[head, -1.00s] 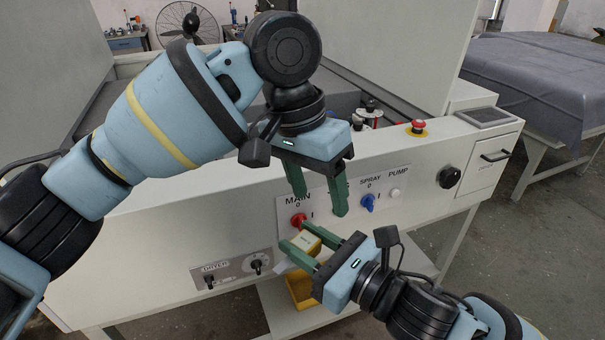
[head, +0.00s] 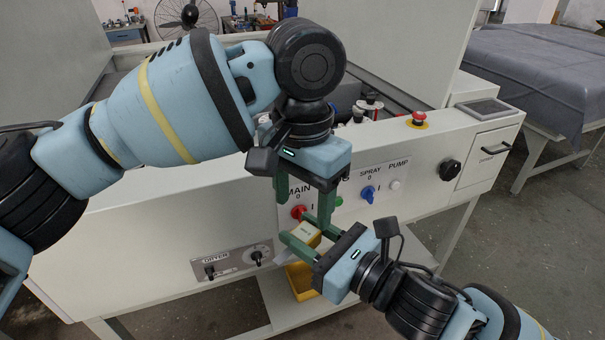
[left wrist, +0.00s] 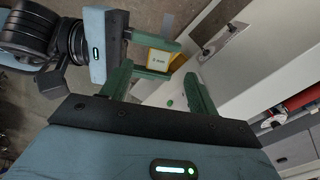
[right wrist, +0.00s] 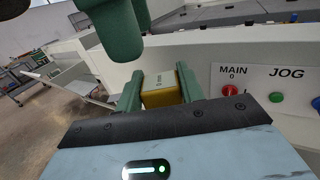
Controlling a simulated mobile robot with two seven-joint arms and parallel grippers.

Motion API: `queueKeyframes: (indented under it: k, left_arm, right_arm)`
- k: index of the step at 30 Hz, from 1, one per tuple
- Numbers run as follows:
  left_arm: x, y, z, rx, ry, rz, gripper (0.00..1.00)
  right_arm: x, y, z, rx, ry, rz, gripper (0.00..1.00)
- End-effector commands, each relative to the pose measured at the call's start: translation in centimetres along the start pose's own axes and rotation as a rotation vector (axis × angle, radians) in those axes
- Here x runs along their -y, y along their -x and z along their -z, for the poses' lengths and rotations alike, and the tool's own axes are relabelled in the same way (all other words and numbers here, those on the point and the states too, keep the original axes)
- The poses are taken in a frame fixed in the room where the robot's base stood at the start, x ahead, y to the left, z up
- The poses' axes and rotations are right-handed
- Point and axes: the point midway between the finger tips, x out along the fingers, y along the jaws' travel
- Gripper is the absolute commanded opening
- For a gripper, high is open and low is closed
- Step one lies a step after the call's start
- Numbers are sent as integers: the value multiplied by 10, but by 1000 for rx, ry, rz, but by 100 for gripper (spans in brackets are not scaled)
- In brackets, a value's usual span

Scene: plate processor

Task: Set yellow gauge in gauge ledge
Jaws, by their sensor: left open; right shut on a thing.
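The yellow gauge (head: 306,234), a small block with a pale labelled face, is held between the fingers of my right gripper (head: 303,246) in front of the machine's control panel. It also shows in the right wrist view (right wrist: 163,90) and in the left wrist view (left wrist: 160,59). My left gripper (head: 304,215) is open and empty, pointing down just above the gauge. Its green fingers (right wrist: 118,28) show above the gauge in the right wrist view. I cannot make out the gauge ledge.
The control panel (head: 350,197) with a red MAIN knob (head: 298,212) and a blue SPRAY knob (head: 368,194) is close behind the grippers. A yellow bin (head: 300,284) stands on the low shelf (head: 345,308). A red emergency button (head: 418,117) sits on the machine's top edge.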

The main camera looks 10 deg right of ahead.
Motion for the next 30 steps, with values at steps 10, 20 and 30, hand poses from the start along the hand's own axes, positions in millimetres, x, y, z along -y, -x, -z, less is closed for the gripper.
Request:
queueKeyframes:
  k: [10, 20, 30]
  left_arm:
    - [0, -52, 0, 1, 1, 0, 60]
    - [0, -67, 0, 0, 1, -1, 60]
    - [0, -67, 0, 0, 1, 0, 40]
  right_arm:
    - [0, 0, 0, 1, 0, 0, 14]
    - [0, 0, -1, 1, 1, 0, 14]
    - [0, 0, 0, 1, 1, 0, 14]
